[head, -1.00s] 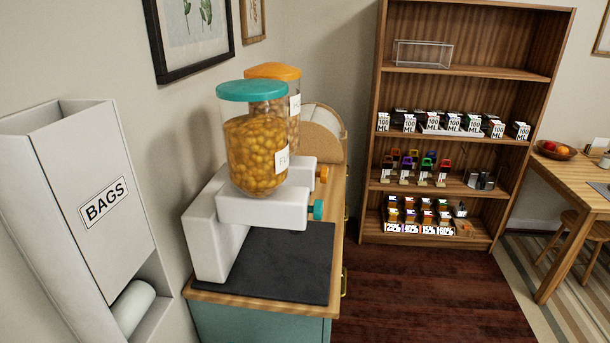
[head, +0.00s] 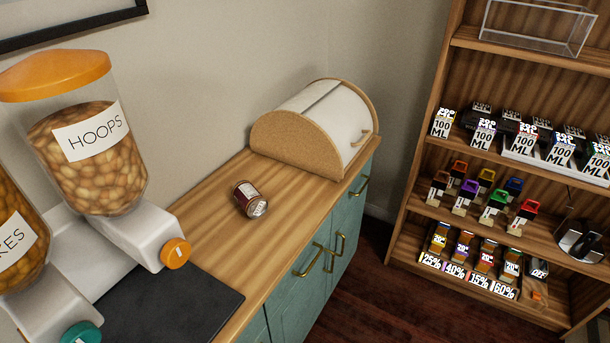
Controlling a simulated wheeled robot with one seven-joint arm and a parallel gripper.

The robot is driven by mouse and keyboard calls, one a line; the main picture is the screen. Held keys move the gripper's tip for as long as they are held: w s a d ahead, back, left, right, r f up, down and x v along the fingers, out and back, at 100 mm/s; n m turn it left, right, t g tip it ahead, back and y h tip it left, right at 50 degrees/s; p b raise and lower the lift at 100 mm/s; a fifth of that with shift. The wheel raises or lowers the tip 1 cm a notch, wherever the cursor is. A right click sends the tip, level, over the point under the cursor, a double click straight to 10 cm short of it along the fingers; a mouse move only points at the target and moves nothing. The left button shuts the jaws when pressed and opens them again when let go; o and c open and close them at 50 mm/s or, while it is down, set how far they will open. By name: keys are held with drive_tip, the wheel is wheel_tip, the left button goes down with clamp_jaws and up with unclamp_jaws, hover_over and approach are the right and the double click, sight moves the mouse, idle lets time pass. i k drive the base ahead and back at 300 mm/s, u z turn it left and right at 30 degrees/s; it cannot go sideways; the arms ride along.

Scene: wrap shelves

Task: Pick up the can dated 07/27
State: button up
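One can (head: 247,199) lies on its side on the wooden counter, between the cereal dispensers and the bread box. It is dark red with a pale label and a light end facing toward the lower right. Any date on it is too small to read. No other can is plainly visible. My gripper is not in view.
The counter (head: 200,232) around the can is mostly clear. A bread box (head: 318,125) stands behind it, and a dispenser marked HOOPS (head: 90,150) stands to the left by a dark mat (head: 165,300). A stocked wooden shelf (head: 425,130) is at right, beyond open floor.

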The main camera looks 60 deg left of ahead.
sight(250, 200)
drive_tip(key=i, duration=0.55)
drive_tip(key=u, duration=4.25)
drive_tip(key=i, duration=0.5)
drive_tip(key=u, duration=0.05)
